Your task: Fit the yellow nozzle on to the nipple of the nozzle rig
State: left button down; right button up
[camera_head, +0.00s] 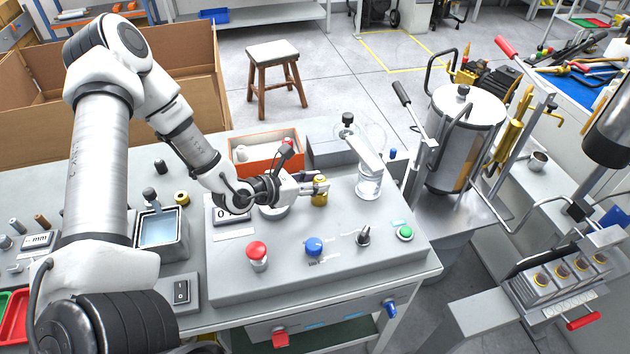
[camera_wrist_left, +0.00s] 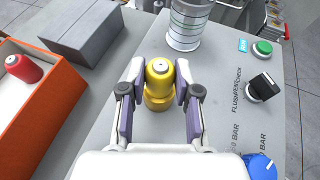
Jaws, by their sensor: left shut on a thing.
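The yellow nozzle (camera_head: 320,194) is upright above the grey sloped panel of the rig (camera_head: 340,280). My left gripper (camera_head: 318,188) is shut on it, with one finger on each side. In the left wrist view the nozzle (camera_wrist_left: 159,82) stands between the two fingertips of my left gripper (camera_wrist_left: 158,95), its pale round top facing the camera. I do not see the nipple; the nozzle and fingers cover the panel there, and I cannot tell whether the nozzle touches it. My right gripper is not in view.
A clear measuring cylinder (camera_head: 368,184) stands just right of the nozzle. A red knob (camera_head: 257,252), a blue knob (camera_head: 314,246), a black switch (camera_head: 363,236) and a green button (camera_head: 405,233) stand on the front panel. An orange bin (camera_head: 265,160) lies behind my gripper.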

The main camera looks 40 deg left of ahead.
aim_at(315, 182)
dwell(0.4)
pick_arm(q)
jog(key=c, duration=0.7)
grip_release()
jog(key=shift+c, duration=0.2)
notch_tip(315, 182, up, 10)
jog(key=shift+f, duration=0.1)
